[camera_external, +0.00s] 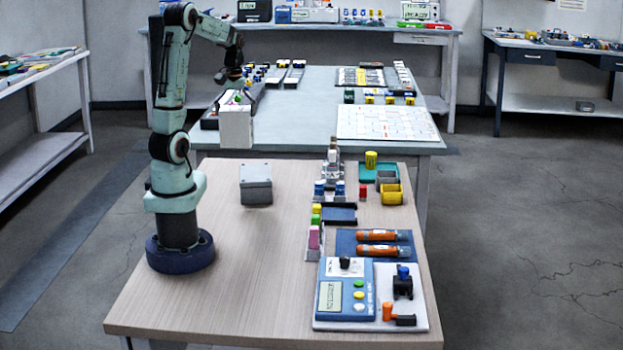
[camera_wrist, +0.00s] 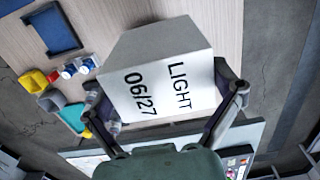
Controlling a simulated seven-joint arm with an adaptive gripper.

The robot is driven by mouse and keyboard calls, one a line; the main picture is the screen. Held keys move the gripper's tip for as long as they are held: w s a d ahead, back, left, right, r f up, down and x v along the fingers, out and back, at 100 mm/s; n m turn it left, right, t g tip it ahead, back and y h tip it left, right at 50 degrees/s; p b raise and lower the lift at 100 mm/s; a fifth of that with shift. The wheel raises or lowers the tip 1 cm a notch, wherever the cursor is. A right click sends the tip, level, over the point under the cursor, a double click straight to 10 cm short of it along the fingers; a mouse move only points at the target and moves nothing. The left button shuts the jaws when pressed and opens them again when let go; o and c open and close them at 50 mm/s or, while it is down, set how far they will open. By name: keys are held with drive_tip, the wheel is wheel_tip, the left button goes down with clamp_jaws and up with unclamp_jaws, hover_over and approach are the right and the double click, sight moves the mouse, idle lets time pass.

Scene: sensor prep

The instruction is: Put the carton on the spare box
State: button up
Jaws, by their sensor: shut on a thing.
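The carton (camera_external: 236,129) is a white box, held in the air beyond the far edge of the wooden table, near the grey-blue table. In the wrist view the carton (camera_wrist: 160,88) shows a white face with "LIGHT 06/27" printed on it. My gripper (camera_external: 235,95) is shut on the carton, with one finger on each side of it. The spare box (camera_external: 256,185) is a grey lidded box on the wooden table, nearer the camera and slightly right of the carton. Its lid looks bare. I cannot make out the spare box in the wrist view; the carton blocks much of it.
The wooden table (camera_external: 225,290) is clear around the spare box. To its right stand small bottles (camera_external: 319,189), a blue tray (camera_external: 340,214), a yellow bin (camera_external: 391,195) and a blue meter (camera_external: 346,290). The grey-blue table (camera_external: 290,130) behind holds racks and a white sheet (camera_external: 386,123).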

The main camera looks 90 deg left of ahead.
drive_tip(key=shift+w+a+f, duration=0.55)
drive_tip(key=shift+a+f, duration=1.05)
drive_tip(key=shift+f, duration=0.3)
drive_tip(key=shift+w+a+f, duration=0.5)
drive_tip(key=shift+a+f, duration=1.15)
drive_tip(key=shift+f, duration=0.25)
drive_tip(key=shift+w+a+f, duration=0.55)
drive_tip(key=shift+a+f, duration=1.05)
drive_tip(key=shift+f, duration=0.3)
drive_tip(key=o, duration=0.9)
drive_tip(key=shift+f, duration=0.15)
wheel_tip(320, 180, up, 12)
drive_tip(key=shift+r, duration=0.2)
